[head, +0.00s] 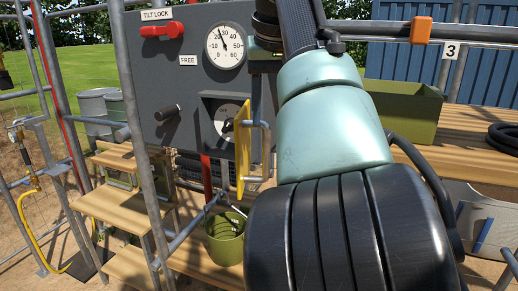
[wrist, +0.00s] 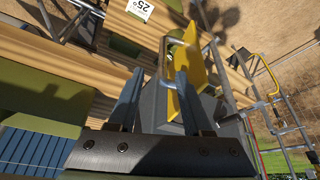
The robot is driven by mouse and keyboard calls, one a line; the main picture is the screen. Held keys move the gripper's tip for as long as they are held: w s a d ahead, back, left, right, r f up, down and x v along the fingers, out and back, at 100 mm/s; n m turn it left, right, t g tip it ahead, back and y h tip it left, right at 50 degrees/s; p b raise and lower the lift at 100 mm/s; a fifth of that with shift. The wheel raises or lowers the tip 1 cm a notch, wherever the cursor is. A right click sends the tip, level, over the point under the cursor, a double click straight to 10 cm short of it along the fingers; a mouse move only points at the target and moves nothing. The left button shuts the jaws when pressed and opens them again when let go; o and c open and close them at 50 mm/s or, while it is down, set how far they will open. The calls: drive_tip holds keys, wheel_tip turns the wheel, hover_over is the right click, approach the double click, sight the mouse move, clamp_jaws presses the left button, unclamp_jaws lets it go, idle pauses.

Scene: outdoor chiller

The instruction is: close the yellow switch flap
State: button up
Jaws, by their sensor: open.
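The yellow switch flap (head: 243,150) stands open, swung out from the right side of a dark switch box (head: 216,103) on the grey panel. The round switch (head: 229,117) in the box is uncovered. In the wrist view the flap (wrist: 191,68) shows beyond the fingers, towards the right one, with the dark grey panel (wrist: 150,92) behind and below. My gripper (wrist: 160,88) is open, its two blue-grey fingers apart with nothing clamped between them. I cannot tell whether a finger touches the flap.
The panel carries a gauge (head: 226,47), a red tilt lock handle (head: 164,30) and a black handle (head: 168,112). Metal scaffold poles (head: 137,110) stand close in front. A green bucket (head: 225,238) is below, and a green bin (head: 405,108) sits on the wooden bench at right.

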sight(265, 155)
drive_tip(key=x, duration=0.2)
drive_tip(key=w+p+x, duration=0.1)
drive_tip(key=x, duration=0.2)
drive_tip(key=a+x, duration=0.1)
drive_tip(key=x, duration=0.1)
drive_tip(key=shift+w+p, duration=0.25)
drive_tip(key=shift+p, duration=0.1)
drive_tip(key=f+p, duration=0.1)
drive_tip(key=f, duration=0.1)
drive_tip(key=shift+w+d+f+p, duration=0.2)
drive_tip(key=shift+f+p, duration=0.15)
drive_tip(key=shift+w+f, duration=0.15)
drive_tip(key=shift+f, duration=0.2)
drive_tip(key=shift+w+a+f, duration=0.15)
drive_tip(key=shift+w+f, duration=0.4)
drive_tip(key=shift+f, duration=0.05)
drive_tip(key=shift+s+r, duration=0.15)
drive_tip(key=shift+s, duration=0.1)
drive_tip(key=shift+c, duration=1.9)
clamp_jaws()
